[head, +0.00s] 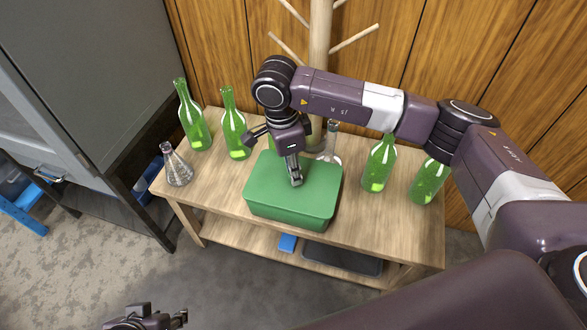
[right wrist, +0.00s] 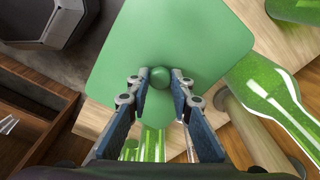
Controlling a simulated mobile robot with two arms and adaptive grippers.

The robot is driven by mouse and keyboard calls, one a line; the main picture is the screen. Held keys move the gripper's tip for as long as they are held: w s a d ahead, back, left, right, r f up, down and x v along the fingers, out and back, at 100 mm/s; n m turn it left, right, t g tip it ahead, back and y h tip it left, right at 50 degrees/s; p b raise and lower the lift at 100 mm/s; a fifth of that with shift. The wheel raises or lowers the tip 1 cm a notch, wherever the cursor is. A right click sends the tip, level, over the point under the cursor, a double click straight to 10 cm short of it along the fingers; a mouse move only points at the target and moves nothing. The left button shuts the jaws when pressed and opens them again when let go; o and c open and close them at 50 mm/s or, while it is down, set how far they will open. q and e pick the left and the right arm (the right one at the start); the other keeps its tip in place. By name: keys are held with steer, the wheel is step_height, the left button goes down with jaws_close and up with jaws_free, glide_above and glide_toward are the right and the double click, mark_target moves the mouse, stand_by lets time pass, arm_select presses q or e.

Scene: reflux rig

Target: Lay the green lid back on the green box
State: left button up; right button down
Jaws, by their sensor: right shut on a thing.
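The green lid (head: 265,180) lies over the top of the green box (head: 280,215) on the wooden table, roughly lined up with its walls. I cannot tell whether it rests on the rim or hovers just above it. My right gripper (head: 295,181) points down at the lid's middle. In the right wrist view its fingers close on the round green knob of the lid (right wrist: 180,35); the box is hidden there behind the lid. My left gripper (head: 181,318) is low at the bottom edge, far from the box, and its jaw opening is unclear.
Green bottles stand left (head: 192,120) and right (head: 379,165) of the box. A clear conical flask (head: 176,167) stands near the table's left end, and another glass flask (head: 333,140) behind the box. A wooden stand (head: 320,35) rises behind the table.

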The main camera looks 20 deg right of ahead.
arm_select(q)
steer(key=shift+w, duration=0.15)
arm_select(e)
steer(key=c, duration=1.6)
jaws_free()
steer(key=shift+r, duration=0.15)
step_height(320, 180, up, 4)
steer(key=shift+f+p, duration=0.25)
steer(key=shift+p, duration=1)
arm_select(q)
step_height(320, 180, down, 10)
steer(key=g+p, duration=0.1)
steer(key=p, duration=0.2)
steer(key=shift+s+r, duration=0.2)
steer(key=shift+s, duration=0.25)
arm_select(e)
step_height(320, 180, up, 5)
steer(key=shift+r, duration=0.1)
